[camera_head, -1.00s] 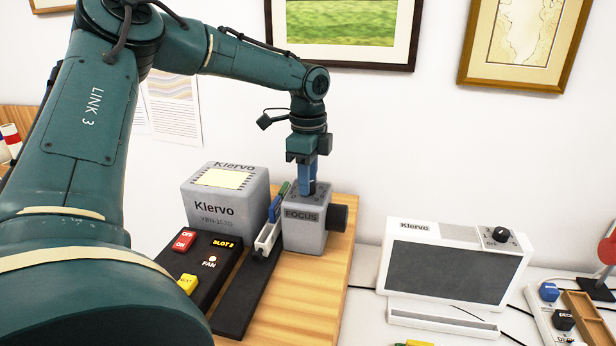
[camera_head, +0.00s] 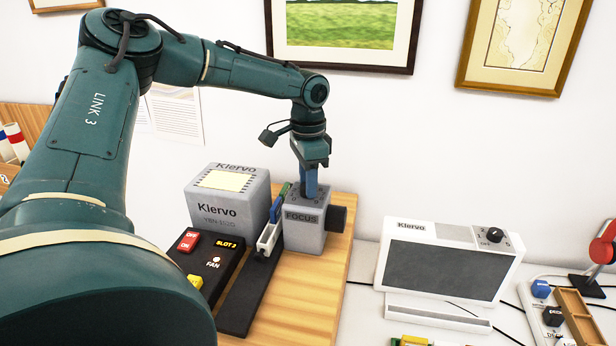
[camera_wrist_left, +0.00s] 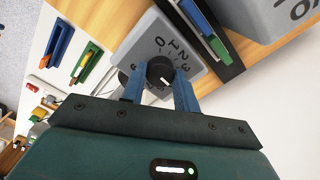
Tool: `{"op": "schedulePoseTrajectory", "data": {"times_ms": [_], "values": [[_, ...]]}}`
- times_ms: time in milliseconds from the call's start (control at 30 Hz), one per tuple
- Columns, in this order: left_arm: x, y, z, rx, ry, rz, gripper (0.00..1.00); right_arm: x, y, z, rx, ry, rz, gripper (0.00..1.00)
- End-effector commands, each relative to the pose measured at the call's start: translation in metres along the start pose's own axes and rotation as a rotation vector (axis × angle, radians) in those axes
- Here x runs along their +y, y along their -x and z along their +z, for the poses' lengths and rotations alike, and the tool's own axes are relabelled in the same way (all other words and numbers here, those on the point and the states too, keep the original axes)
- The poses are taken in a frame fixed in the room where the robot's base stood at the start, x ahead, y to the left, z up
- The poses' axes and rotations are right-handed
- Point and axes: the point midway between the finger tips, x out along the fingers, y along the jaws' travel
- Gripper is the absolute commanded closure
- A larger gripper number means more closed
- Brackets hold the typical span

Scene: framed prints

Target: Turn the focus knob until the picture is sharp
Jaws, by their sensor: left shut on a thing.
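The grey focus box (camera_head: 304,234), marked FOCUS, stands on the wooden board with a black lens barrel on its right side. Its round black focus knob (camera_wrist_left: 159,68) is on top, with a white pointer line and a ring of numbers around it. My left gripper (camera_head: 310,193) points down at the box top. In the wrist view, its blue fingers (camera_wrist_left: 159,88) are shut on the knob from both sides. In the head view the fingers hide most of the knob. No projected picture is visible, so sharpness cannot be told. My right gripper is not in view.
A grey Klervo unit (camera_head: 229,201) and a black switch panel (camera_head: 225,262) stand left of the box. A slide holder (camera_head: 268,238) is close beside it. A white Klervo viewer (camera_head: 450,262) with a dark screen stands at the right. Framed prints (camera_head: 345,30) hang behind.

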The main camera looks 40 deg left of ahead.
Motion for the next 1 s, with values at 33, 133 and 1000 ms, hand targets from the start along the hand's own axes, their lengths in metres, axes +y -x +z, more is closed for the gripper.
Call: {"op": "schedulePoseTrajectory", "data": {"times_ms": [33,133,1000], "values": [[-0.0007,0.0004,0.0001,0.000,0.033,-0.002,0.93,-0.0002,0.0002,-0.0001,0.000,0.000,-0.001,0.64],[-0.0007,0.0002,0.0002,0.000,0.092,-0.001,0.93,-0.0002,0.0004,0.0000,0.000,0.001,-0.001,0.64],[-0.0006,0.0004,0.0001,0.000,0.217,-0.002,0.67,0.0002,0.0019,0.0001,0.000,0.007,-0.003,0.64]]}}
